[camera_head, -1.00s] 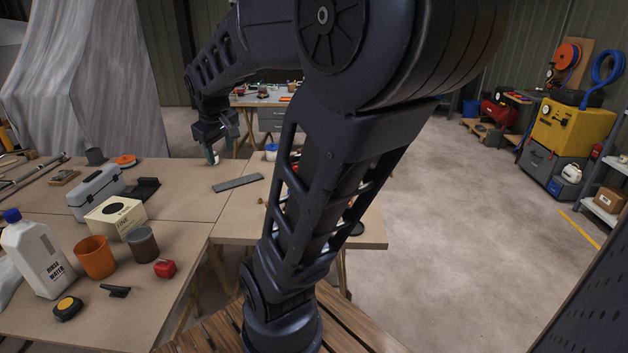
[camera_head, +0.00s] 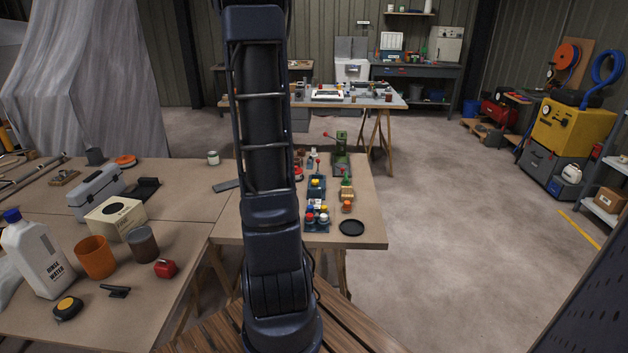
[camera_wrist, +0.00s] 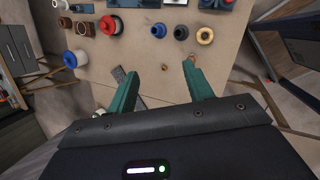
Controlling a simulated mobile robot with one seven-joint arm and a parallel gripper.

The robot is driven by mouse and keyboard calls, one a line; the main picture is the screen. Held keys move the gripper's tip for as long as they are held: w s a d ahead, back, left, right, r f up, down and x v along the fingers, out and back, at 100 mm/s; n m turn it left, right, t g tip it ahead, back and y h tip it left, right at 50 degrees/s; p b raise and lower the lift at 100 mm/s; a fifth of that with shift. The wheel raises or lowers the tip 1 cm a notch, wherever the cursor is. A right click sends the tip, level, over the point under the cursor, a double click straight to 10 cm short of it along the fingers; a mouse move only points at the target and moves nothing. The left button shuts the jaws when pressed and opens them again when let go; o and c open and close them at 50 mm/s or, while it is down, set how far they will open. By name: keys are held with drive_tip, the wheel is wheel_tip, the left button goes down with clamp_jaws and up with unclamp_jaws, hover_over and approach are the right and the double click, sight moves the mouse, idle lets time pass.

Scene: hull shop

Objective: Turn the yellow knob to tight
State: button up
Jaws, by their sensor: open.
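In the head view a small yellow top (camera_head: 316,183) shows on a blue fixture (camera_head: 316,192) on the middle bench, just right of my arm. It may be the yellow knob; its setting is too small to read. In the wrist view my gripper (camera_wrist: 160,68) is open, with two teal fingers apart and nothing held. My gripper is out of the head view.
A blue rack of coloured caps (camera_head: 317,220), a black dish (camera_head: 351,228) and a green device (camera_head: 341,160) share the middle bench (camera_head: 370,212). The left bench holds a rinse bottle (camera_head: 38,255) and an orange cup (camera_head: 96,257).

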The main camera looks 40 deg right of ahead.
drive_tip(key=w+d+f+n+g, duration=0.1)
drive_tip(key=d+f+n, duration=0.2)
drive_tip(key=d+f, duration=0.65)
drive_tip(key=n, duration=0.3)
approach(315, 181)
drive_tip(key=x, duration=0.8)
drive_tip(key=shift+w+d+f, duration=0.1)
drive_tip(key=shift+w+f, duration=0.1)
drive_tip(key=shift+c, duration=0.3)
drive_tip(key=c, duration=0.9)
